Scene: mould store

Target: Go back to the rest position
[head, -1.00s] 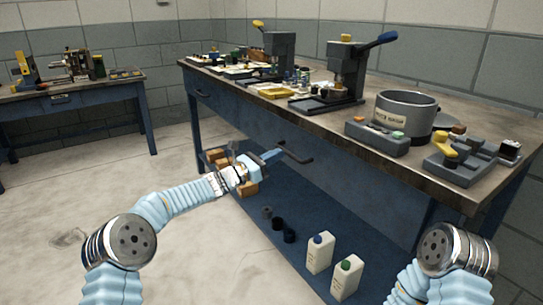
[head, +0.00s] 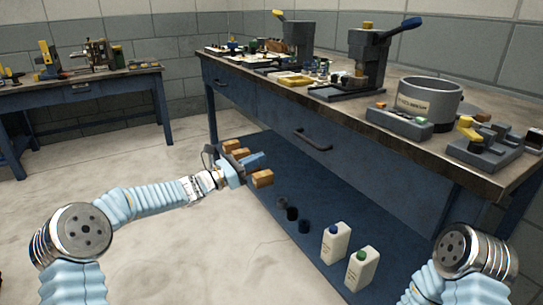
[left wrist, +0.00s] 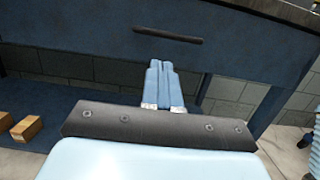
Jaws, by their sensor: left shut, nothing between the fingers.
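My left gripper (head: 254,161) is in front of the blue workbench (head: 262,118), below its drawers and apart from it. In the left wrist view its two light blue fingers (left wrist: 162,85) are shut together with nothing between them. A dark drawer handle (left wrist: 168,36) shows beyond the fingertips; the same handle (head: 312,139) is right of the gripper in the head view. My right arm (head: 468,255) shows at the lower right, but its gripper is out of the picture.
The lower shelf (head: 300,190) holds wooden blocks (head: 262,178), dark cups (head: 292,213) and two white bottles (head: 336,241). Presses (head: 370,60) and a grey pot (head: 428,102) stand on the bench top. Another bench (head: 80,92) is at the left. Open floor (head: 170,240) lies between.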

